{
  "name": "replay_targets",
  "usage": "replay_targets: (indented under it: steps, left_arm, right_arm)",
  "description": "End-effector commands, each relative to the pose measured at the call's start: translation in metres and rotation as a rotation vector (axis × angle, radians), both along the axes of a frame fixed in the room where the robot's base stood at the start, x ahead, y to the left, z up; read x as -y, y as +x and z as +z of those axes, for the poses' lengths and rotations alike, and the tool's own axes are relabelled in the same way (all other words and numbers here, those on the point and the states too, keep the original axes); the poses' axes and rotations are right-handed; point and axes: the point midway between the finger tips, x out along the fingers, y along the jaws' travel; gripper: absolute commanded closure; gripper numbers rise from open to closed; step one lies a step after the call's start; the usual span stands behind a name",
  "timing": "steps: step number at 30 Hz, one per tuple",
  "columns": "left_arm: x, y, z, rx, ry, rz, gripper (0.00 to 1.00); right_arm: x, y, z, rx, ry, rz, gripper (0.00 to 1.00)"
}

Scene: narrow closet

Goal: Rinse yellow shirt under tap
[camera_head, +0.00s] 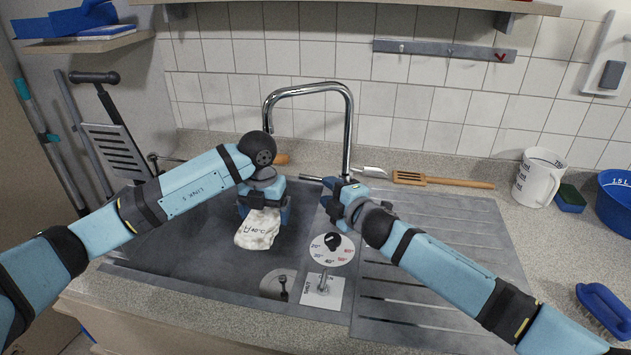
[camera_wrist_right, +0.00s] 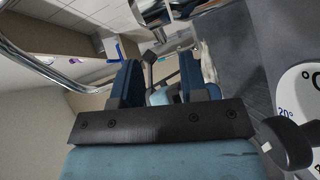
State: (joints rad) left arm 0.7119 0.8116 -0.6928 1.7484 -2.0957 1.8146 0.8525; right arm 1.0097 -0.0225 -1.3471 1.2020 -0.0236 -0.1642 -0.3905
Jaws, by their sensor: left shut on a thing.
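My left gripper (camera_head: 262,205) is over the sink basin (camera_head: 190,265) and shut on a pale cream cloth (camera_head: 258,232) marked "40°C". The cloth hangs below the fingers; it looks cream rather than clearly yellow. The chrome tap (camera_head: 348,110) arches over the basin, with its spout end behind and above my left gripper. No water stream shows. My right gripper (camera_head: 332,195) is beside the base of the tap, near its lever (camera_head: 311,179). In the right wrist view its two fingers (camera_wrist_right: 158,85) are apart with nothing clearly held between them.
A temperature dial (camera_head: 331,250) is on the sink's front, below my right gripper. The ribbed drainboard (camera_head: 430,245) is clear on the right. A wooden spatula (camera_head: 440,180), a white jug (camera_head: 538,178), a blue bowl (camera_head: 617,205) and a blue brush (camera_head: 603,310) are on the counter.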

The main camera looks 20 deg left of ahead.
Motion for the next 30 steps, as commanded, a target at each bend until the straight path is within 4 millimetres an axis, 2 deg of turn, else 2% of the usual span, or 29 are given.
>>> replay_targets:
  steps: [3,10,16,24,25,30]
  left_arm:
    - [0.0,0.0,0.001,0.001,-0.001,0.0,0.48]
    - [0.0,0.0,0.001,0.001,-0.001,0.0,0.48]
    - [0.0,0.0,0.001,0.001,-0.001,0.0,0.48]
    - [0.0,0.0,0.001,0.001,-0.001,0.0,0.48]
    - [0.0,0.0,0.001,0.001,-0.001,0.0,0.48]
    - [0.0,0.0,0.001,0.001,-0.001,0.0,0.48]
  right_arm:
    - [-0.021,0.012,-0.002,0.0,0.0,0.0,0.6]
    - [-0.045,0.027,-0.004,0.001,0.001,-0.001,0.6]
    - [-0.053,0.032,-0.005,0.0,0.001,0.0,0.6]
    - [-0.054,0.032,-0.006,0.0,0.001,0.0,0.6]
    - [-0.054,0.032,-0.006,0.0,0.001,0.0,0.63]
    - [-0.053,0.032,-0.006,0.0,0.001,0.0,1.0]
